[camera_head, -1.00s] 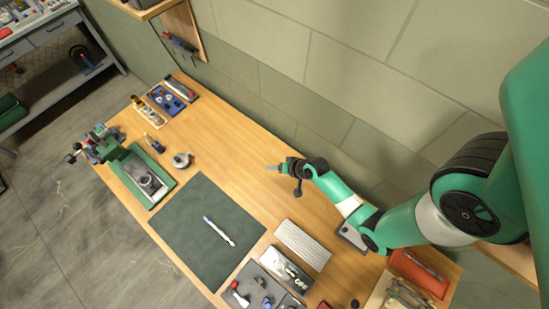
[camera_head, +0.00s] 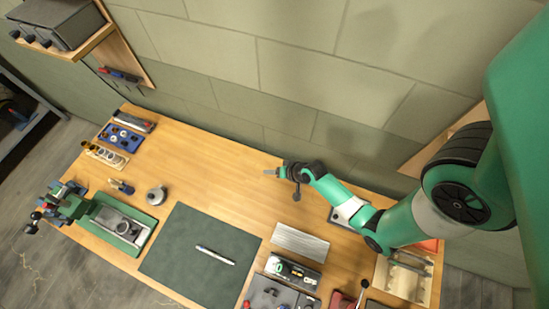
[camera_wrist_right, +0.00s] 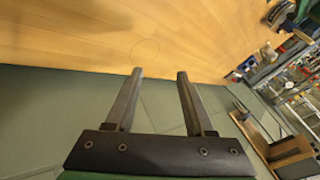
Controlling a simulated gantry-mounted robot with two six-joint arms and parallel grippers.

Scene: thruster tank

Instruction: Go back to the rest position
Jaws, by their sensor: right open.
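My right arm, green with black joints, comes in from the right in the head view. Its gripper (camera_head: 270,172) is over the back part of the wooden bench (camera_head: 205,165), near the block wall. In the right wrist view the gripper (camera_wrist_right: 159,72) has its two dark fingers apart, with nothing between them. The bare bench top (camera_wrist_right: 110,35) and the wall (camera_wrist_right: 50,110) show beyond the fingers. My left gripper is in neither view.
A dark green mat (camera_head: 185,255) with a pen (camera_head: 215,255) lies at the bench front. A ribbed grey block (camera_head: 300,242) and a vise (camera_head: 65,205) stand on the bench. A wall shelf (camera_head: 85,45) is at upper left. The bench middle is clear.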

